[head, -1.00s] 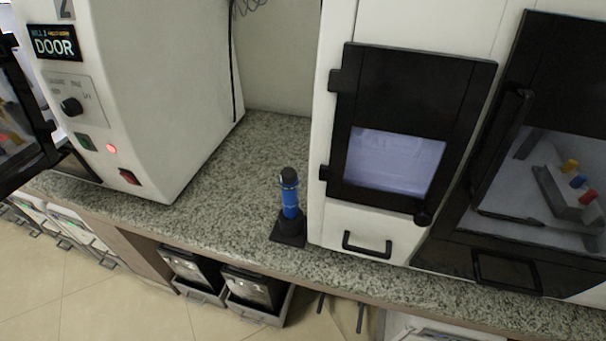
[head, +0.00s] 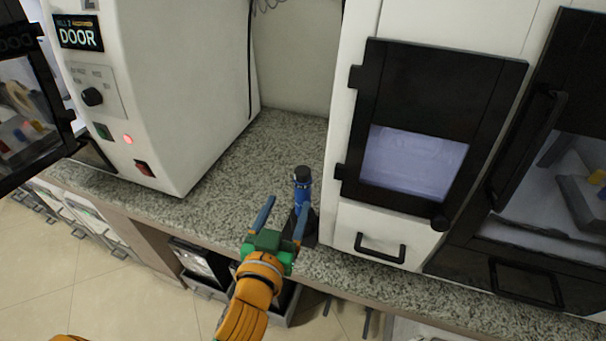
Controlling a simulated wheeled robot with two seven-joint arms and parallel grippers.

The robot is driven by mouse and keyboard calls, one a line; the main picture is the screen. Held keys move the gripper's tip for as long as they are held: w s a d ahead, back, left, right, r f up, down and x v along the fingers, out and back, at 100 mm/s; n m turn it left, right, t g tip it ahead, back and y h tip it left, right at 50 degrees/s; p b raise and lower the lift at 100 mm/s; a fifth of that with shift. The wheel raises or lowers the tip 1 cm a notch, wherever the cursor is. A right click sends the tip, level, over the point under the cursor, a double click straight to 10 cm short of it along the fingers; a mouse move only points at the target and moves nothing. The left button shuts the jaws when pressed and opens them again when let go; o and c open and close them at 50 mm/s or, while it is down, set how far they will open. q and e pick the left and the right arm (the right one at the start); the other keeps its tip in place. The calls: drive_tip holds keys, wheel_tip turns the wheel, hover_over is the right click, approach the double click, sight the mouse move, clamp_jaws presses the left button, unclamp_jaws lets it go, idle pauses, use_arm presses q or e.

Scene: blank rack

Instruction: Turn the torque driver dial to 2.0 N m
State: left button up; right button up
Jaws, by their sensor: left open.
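The torque driver (head: 302,197) stands upright on the stone counter, blue in the body with a black top and a dark base. The dial's markings are too small to read. My left gripper (head: 282,218) is open and empty, with blue-grey fingers and a green body on an orange arm. It is in front of the driver, and its right finger overlaps the driver's lower part in the picture. I cannot tell whether they touch. My right gripper is not in view.
A white machine (head: 185,80) with a DOOR display, knob and buttons stands to the left. A white cabinet with a black windowed door (head: 440,120) stands close on the driver's right. Open bins sit below the counter edge.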

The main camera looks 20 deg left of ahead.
sight(300, 179)
use_arm(q)
drive_tip(key=r, duration=0.1)
drive_tip(key=d+r+t, duration=0.1)
drive_tip(key=w+r, duration=0.1)
drive_tip(key=shift+d+r+t, duration=0.15)
drive_tip(key=shift+r+t, duration=0.05)
drive_tip(key=shift+t, duration=0.1)
drive_tip(key=w, duration=0.2)
drive_tip(key=w+p, duration=0.1)
drive_tip(key=w, duration=0.3)
drive_tip(key=shift+w+a+f+p, duration=0.2)
drive_tip(key=shift+w+a+p, duration=0.05)
drive_tip(key=shift+w+p, duration=0.1)
drive_tip(key=shift+s, duration=0.1)
clamp_jaws()
